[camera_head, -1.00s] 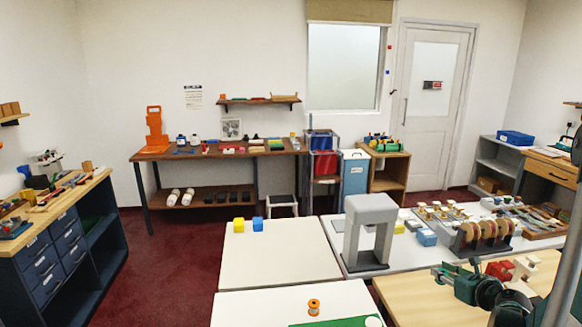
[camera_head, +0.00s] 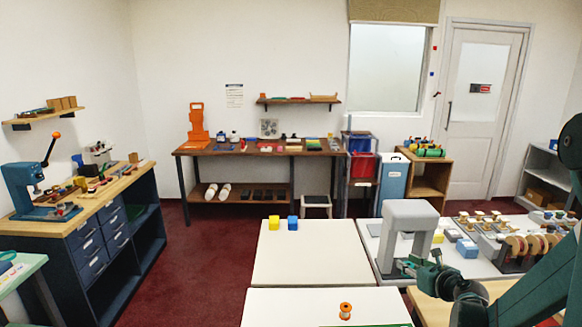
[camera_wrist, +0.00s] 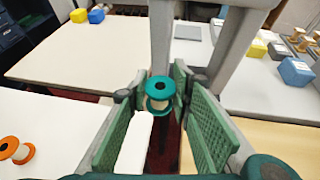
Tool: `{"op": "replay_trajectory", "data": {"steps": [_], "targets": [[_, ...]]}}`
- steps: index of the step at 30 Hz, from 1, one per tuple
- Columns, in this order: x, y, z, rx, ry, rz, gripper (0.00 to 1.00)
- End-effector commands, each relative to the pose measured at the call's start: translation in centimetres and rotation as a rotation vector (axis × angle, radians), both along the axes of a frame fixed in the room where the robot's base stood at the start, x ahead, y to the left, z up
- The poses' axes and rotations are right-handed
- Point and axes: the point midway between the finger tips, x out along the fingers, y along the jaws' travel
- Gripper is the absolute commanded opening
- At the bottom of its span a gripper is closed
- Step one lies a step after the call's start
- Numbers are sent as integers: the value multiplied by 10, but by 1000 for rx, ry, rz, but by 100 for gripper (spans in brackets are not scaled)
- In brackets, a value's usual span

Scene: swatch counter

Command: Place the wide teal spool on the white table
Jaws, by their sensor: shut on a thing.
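My gripper (camera_wrist: 160,88) has green ridged finger pads and is shut on the teal spool (camera_wrist: 158,84), which has a pale core and sits between the fingertips in the wrist view. In the head view my gripper (camera_head: 425,267) is at the right, in front of the grey arch; the spool cannot be made out clearly there. Two white-topped tables lie to its left: a near one (camera_head: 290,308) and one behind it (camera_head: 310,258). In the wrist view, the near white top (camera_wrist: 55,120) is at the left. The spool is held above, apart from both tops.
An orange spool (camera_head: 345,311) stands on the near white table. Yellow (camera_head: 274,222) and blue (camera_head: 292,223) cubes stand on the table behind. The grey arch (camera_head: 408,212) stands close beyond my gripper. Most of both white tops is clear.

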Motion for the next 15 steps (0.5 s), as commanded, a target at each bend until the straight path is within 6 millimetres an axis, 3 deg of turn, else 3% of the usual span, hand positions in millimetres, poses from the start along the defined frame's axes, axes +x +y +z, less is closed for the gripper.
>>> {"op": "replay_trajectory", "data": {"steps": [15], "targets": [[24,131,14,0,-15,99,13]]}}
